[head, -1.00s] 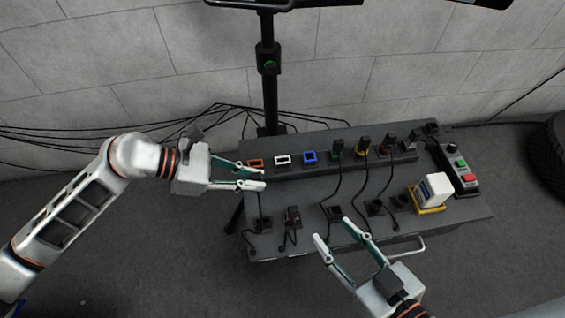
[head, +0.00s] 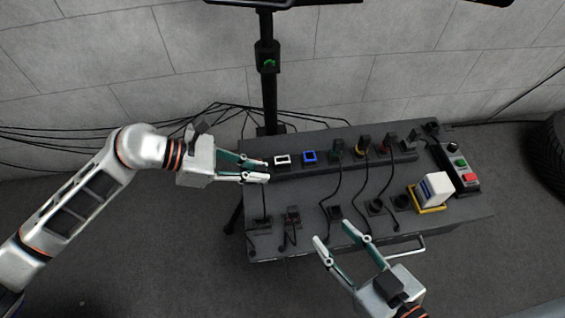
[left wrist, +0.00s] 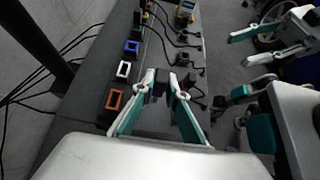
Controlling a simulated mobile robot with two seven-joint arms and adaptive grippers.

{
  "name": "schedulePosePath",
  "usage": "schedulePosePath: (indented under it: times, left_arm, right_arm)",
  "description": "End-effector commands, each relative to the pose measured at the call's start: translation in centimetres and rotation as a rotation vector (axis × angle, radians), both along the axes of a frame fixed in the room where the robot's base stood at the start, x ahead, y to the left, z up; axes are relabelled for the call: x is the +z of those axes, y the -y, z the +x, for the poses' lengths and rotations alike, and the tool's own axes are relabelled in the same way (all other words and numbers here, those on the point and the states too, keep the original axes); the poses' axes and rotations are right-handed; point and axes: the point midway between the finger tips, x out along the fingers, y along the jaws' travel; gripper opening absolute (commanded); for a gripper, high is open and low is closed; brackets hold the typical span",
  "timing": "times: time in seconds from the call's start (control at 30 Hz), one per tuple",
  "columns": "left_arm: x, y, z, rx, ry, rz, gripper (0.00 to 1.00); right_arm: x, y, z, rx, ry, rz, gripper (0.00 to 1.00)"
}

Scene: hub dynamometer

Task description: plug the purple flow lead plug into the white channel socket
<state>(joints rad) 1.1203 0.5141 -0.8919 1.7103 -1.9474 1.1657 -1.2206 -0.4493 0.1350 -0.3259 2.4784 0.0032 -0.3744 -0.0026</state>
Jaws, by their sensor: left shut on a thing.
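The white channel socket (head: 282,160) is a white-framed opening in the back row of the dark bench, between the orange and blue ones. It also shows in the left wrist view (left wrist: 123,70). My left gripper (head: 267,171) is just to the left of it, above the bench. The orange socket (left wrist: 113,100) is covered by the gripper in the head view. My right gripper (head: 342,241) is open and empty over the bench's front edge.
The blue socket (head: 310,157) is right of the white one, followed by sockets with dark plugs and leads. A white box (head: 434,188) and a button panel (head: 461,170) are at the right.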

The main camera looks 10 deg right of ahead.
Motion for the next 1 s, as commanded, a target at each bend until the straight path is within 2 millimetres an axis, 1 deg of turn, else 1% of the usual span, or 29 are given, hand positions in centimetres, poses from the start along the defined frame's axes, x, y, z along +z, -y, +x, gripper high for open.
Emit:
schedulePosePath:
  times: [1.0]
  left_arm:
    - [0.1,5.6,0.0,0.0,0.002,-0.001,0.0]
  right_arm:
    - [1.7,0.0,0.6,0.001,0.032,0.0,0.4]
